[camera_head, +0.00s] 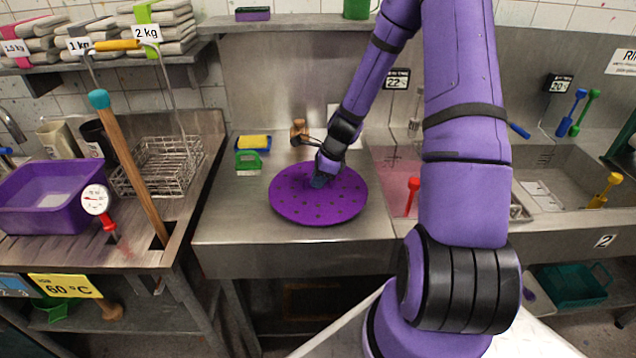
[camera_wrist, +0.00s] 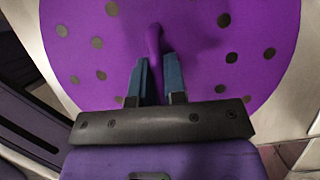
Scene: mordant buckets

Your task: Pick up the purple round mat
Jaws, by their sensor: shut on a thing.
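The purple round mat (camera_head: 318,208) with dark spots lies on the steel counter in the middle of the head view. My gripper (camera_head: 320,180) is over its upper middle, and the fingertips reach down to it. In the wrist view the mat (camera_wrist: 215,45) fills most of the picture. There my gripper (camera_wrist: 161,75) has its two blue-grey fingers on either side of a narrow upright purple part of the mat, shut on it. The head view does not clearly show whether the mat is lifted off the counter.
A yellow sponge in a blue holder (camera_head: 253,143) and a green item (camera_head: 248,160) stand left of the mat. A wire rack (camera_head: 160,170) and a purple tub (camera_head: 45,195) are further left. A red-handled tool (camera_head: 412,190) is at the right. The counter's front is clear.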

